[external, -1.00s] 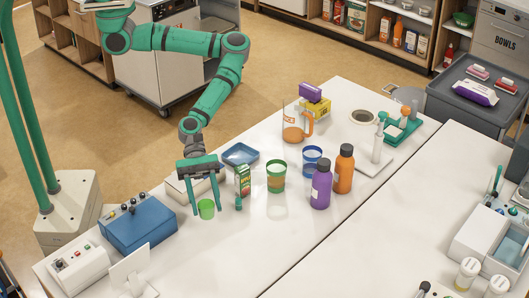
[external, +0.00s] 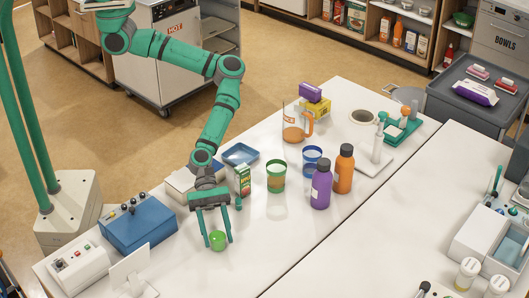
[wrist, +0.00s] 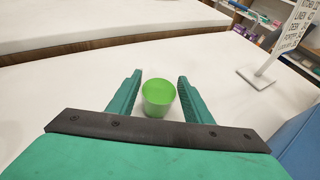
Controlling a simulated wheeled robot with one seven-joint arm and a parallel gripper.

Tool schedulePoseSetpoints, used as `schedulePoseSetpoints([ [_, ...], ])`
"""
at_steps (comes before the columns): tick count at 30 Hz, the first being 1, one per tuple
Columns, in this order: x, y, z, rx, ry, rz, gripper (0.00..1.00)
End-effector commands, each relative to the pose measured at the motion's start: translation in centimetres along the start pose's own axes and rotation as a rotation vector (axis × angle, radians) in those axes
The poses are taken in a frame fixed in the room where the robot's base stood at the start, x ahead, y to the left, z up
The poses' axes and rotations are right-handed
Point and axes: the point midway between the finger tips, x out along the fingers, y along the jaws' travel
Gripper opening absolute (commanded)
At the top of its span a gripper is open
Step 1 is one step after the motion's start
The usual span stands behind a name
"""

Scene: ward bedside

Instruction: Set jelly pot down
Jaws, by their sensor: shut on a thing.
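The jelly pot is a small bright green cup (external: 218,240) near the front of the white table in the external view. It also shows in the wrist view (wrist: 158,99), with its round top facing the camera. My gripper (external: 217,243) points down at the table, shut on the pot with one green finger on each side. The fingers also flank it in the wrist view (wrist: 160,80). I cannot tell whether the pot's base touches the table or hangs just above it.
A juice carton (external: 243,180), an orange-and-green cup (external: 276,177) and a blue cup (external: 312,160) stand behind the gripper. Purple (external: 321,187) and orange (external: 344,170) bottles stand to the right. A blue box (external: 138,223) and a white sign stand (external: 133,273) are left. The table right of the pot is clear.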

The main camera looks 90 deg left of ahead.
Motion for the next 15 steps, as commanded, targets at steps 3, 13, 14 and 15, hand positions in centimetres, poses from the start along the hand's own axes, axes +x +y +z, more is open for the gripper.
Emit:
schedulePoseSetpoints([
  [3,0.00,0.01,-0.01,0.000,0.000,0.000,0.22],
  [13,0.12,0.01,-0.30,-0.001,0.000,0.000,0.65],
  [14,0.13,0.00,-0.29,0.000,0.000,0.000,0.65],
  [15,0.15,-0.03,-0.28,0.000,0.000,-0.001,0.65],
])
